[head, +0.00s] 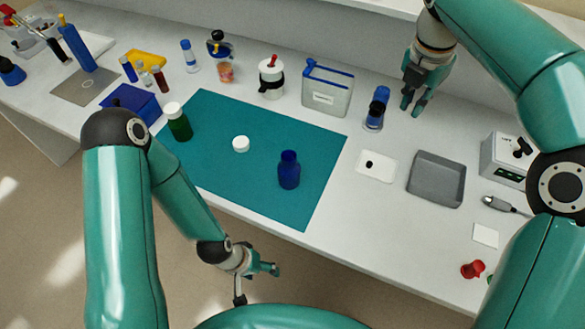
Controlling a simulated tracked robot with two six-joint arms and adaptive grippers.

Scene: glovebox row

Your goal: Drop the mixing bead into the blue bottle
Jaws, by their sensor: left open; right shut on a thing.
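The blue bottle (289,172) stands upright on the teal mat (225,177), right of its middle. Its neck looks uncapped. A white cap (241,144) lies on the mat to its left. A small dark round spot (369,164) shows on a white square plate (385,172) right of the mat; I cannot tell whether it is the mixing bead. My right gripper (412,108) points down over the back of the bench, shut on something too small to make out. My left gripper (257,286) is open and empty in front of the bench edge.
A green bottle (178,124) with a white cap stands at the mat's left. The mat's front is clear.

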